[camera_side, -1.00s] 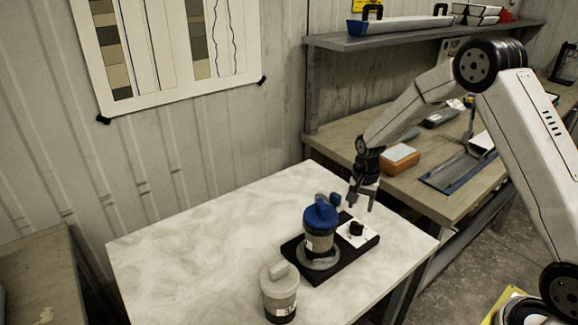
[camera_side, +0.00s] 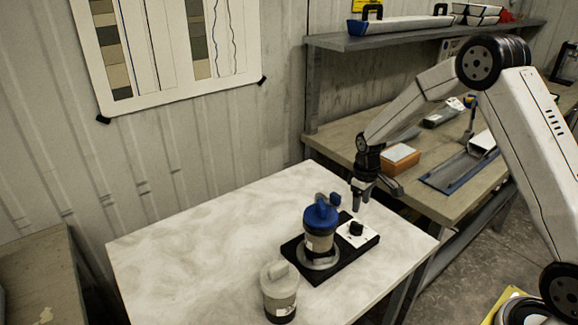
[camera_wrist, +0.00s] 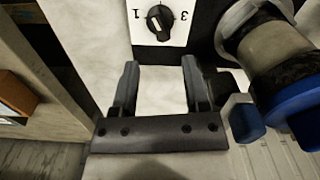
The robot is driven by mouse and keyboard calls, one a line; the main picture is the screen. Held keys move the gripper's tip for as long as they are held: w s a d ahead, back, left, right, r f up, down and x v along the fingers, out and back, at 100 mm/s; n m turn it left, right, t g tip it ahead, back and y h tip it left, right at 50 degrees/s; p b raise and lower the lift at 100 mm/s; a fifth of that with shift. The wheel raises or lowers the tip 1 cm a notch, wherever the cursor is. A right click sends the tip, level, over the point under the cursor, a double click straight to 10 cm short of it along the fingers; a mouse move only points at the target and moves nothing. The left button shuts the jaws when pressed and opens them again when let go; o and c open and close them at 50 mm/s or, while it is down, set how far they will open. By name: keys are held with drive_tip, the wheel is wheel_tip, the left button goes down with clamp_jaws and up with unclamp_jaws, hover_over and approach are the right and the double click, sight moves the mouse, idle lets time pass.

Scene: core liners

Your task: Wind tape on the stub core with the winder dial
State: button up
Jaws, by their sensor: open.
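The winder is a black base (camera_side: 330,272) on the pale table. The stub core (camera_side: 320,236), a grey cylinder with a blue cap, stands upright in a grey ring on it; it also shows in the wrist view (camera_wrist: 275,50). The winder dial (camera_side: 356,229) is a black knob on a white plate beside the core. In the wrist view the dial (camera_wrist: 159,22) lies beyond my fingertips, with its white mark near the 1 to 3 scale. My gripper (camera_side: 362,204) is open and empty above and behind the dial, apart from it; its fingers (camera_wrist: 160,70) point toward the plate.
A second grey capped core (camera_side: 280,290) stands at the table's front. A small blue piece (camera_side: 335,199) is behind the blue cap, close beside my gripper in the wrist view (camera_wrist: 243,118). The left of the pale table (camera_side: 190,240) is clear.

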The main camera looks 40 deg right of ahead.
sight(358, 223)
drive_tip(key=n, duration=0.3)
drive_tip(key=shift+r+n, duration=0.1)
drive_tip(key=shift+n, duration=0.3)
drive_tip(key=shift+f, duration=3.95)
clamp_jaws()
